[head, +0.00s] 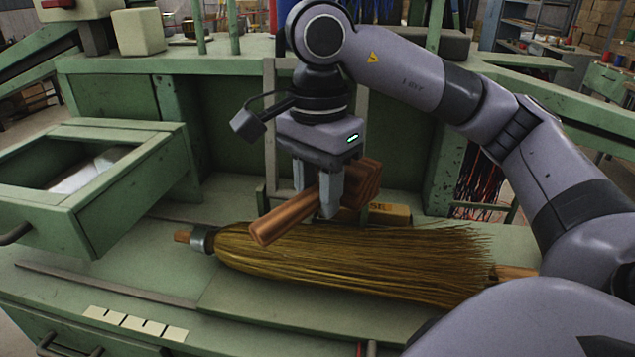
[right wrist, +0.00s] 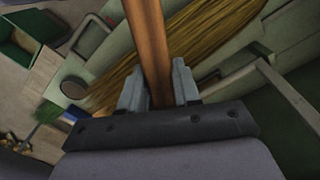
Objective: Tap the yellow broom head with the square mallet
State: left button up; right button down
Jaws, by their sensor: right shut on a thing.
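The yellow broom head (head: 350,262) lies flat on the green bench, bristles fanned toward the right, with a metal collar (head: 203,240) at its left end. My right gripper (head: 322,195) is above the broom's upper edge and is shut on the wooden square mallet (head: 285,215). The mallet's handle points down and left over the broom, and its blocky head (head: 366,180) is behind the fingers. In the right wrist view the handle (right wrist: 147,45) runs up from between the fingers (right wrist: 159,88), with the bristles (right wrist: 205,35) beyond. My left gripper is not in view.
An open green drawer (head: 125,190) stands at the left. A yellowish block (head: 390,213) lies behind the broom, near the bench's back panel. Pale labels (head: 135,323) are on the bench's front left. The bench surface left of the broom is mostly clear.

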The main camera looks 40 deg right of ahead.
jog(key=shift+f, duration=0.7)
notch_tip(320, 180, down, 8)
jog(key=b, duration=0.7)
jog(key=shift+b, duration=0.3)
jog(key=shift+r+p, duration=0.5)
jog(key=shift+r, duration=0.15)
notch_tip(320, 180, up, 5)
jog(key=p, duration=0.4)
